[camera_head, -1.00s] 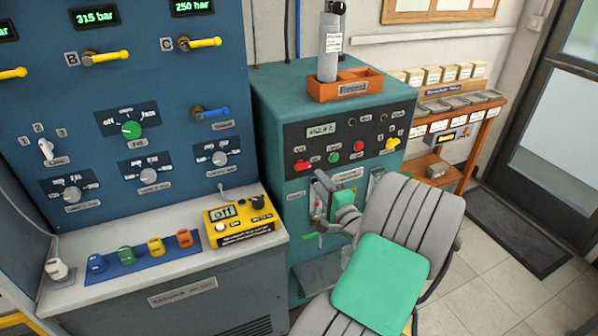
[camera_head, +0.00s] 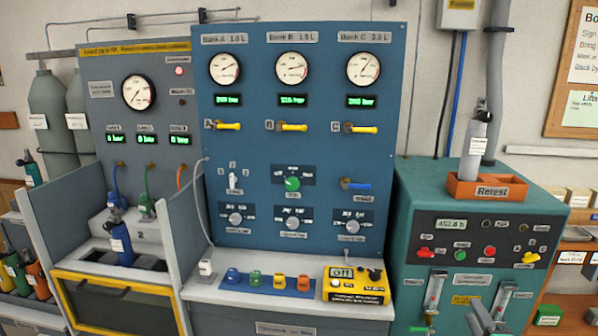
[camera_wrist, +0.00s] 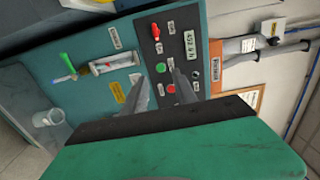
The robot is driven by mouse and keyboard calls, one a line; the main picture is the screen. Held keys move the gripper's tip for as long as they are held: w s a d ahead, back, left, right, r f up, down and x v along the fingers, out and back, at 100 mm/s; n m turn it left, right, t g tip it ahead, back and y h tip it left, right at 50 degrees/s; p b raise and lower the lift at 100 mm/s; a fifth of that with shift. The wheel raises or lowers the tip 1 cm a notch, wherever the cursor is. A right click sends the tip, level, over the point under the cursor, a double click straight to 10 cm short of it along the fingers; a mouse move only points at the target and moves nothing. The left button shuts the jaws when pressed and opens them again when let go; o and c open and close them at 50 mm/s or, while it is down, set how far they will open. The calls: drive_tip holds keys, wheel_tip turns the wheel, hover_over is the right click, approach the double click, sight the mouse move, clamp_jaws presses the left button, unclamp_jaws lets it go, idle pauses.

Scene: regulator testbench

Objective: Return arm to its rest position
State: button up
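My gripper (camera_wrist: 161,76) shows in the wrist view as two grey fingers standing apart with nothing between them. It points toward the front of the teal test cabinet (camera_wrist: 110,45), and I cannot tell the exact distance. In the head view only the grey fingertips of my gripper (camera_head: 490,318) show at the bottom right, in front of the lower face of the teal cabinet (camera_head: 425,190). The rest of my arm is below that picture's edge. The large green surface low in the wrist view is part of my own arm.
The blue regulator panel (camera_head: 235,160) stands left of the cabinet, with a yellow meter (camera_head: 355,284) on its ledge. An orange "Retest" tray (camera_head: 460,190) with a grey cylinder (camera_head: 475,150) stands on the cabinet. A clear cup (camera_wrist: 48,118) shows in the wrist view.

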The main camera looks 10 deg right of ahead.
drive_tip(key=s+a+f+n+g+y, duration=0.35)
drive_tip(key=a+f, duration=0.25)
drive_tip(key=f, duration=0.3)
drive_tip(key=s+a+f+n+g+y, duration=0.25)
drive_tip(key=a+f+n+y, duration=0.2)
drive_tip(key=f, duration=0.45)
drive_tip(key=s+a+f+n+g+y, duration=0.1)
drive_tip(key=s+a+g, duration=0.2)
drive_tip(key=s+g, duration=0.3)
drive_tip(key=s+a+f+n+g, duration=0.1)
drive_tip(key=s+a+g, duration=0.25)
drive_tip(key=s, duration=0.55)
wheel_tip(320, 180, up, 12)
drive_tip(key=w+a+n+g+h+p, duration=0.2)
drive_tip(key=w+a+n+h+p, duration=0.1)
drive_tip(key=n+h, duration=0.1)
drive_tip(key=w+a+r+n+t, duration=0.1)
drive_tip(key=w+a+r+n, duration=0.2)
drive_tip(key=a, duration=0.4)
drive_tip(key=w+a+r+n+t+p, duration=0.1)
drive_tip(key=w+a+r+n, duration=0.3)
drive_tip(key=a+r, duration=0.4)
drive_tip(key=shift+w+n+t+p, duration=0.3)
drive_tip(key=shift+w+t, duration=0.45)
drive_tip(key=shift+w, duration=0.15)
